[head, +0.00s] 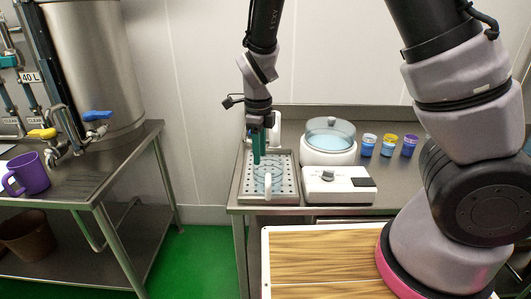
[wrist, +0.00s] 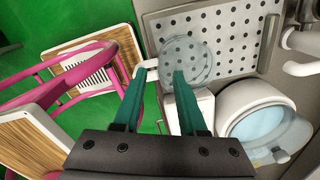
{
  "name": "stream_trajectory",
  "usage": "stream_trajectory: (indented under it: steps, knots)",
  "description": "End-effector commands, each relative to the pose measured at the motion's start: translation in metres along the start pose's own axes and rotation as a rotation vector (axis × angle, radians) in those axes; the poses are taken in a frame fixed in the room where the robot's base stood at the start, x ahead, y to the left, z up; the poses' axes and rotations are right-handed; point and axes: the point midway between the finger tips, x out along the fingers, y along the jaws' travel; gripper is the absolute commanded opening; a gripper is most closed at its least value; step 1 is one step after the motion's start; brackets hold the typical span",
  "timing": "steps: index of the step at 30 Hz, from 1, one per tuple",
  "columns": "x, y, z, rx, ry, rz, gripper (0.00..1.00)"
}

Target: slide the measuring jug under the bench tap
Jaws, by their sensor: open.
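The clear measuring jug (head: 263,180) stands on the perforated metal drain tray (head: 290,194) on the bench, its white handle facing the front. In the wrist view the jug (wrist: 190,62) is a see-through round shape, with its handle at the left by my left fingertip. My gripper (head: 263,157) points down over the tray, close to the jug; in the wrist view its teal fingers (wrist: 162,72) are apart with nothing held. The white bench tap (head: 276,128) stands behind my gripper, partly hidden; it also shows at the right of the wrist view (wrist: 302,42).
A white control box (head: 338,184) and a lidded white appliance (head: 329,150) stand right of the tray. Several small coloured cups (head: 388,146) are farther right. A wooden-topped surface (head: 320,262) lies in front. A separate bench (head: 90,165) at left holds a purple mug (head: 30,172).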

Motion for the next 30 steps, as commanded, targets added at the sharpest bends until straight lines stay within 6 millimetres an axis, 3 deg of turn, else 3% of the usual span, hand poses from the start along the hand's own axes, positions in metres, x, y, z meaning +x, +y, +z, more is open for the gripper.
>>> stream_trajectory:
  steps: [11, 24, 30]
  knots:
    - [0.006, 0.0, -0.001, -0.002, 0.002, 0.002, 0.41]
    - [0.079, 0.0, -0.001, -0.001, 0.003, 0.003, 0.41]
    - [0.101, 0.0, -0.001, -0.002, 0.0, 0.002, 0.41]
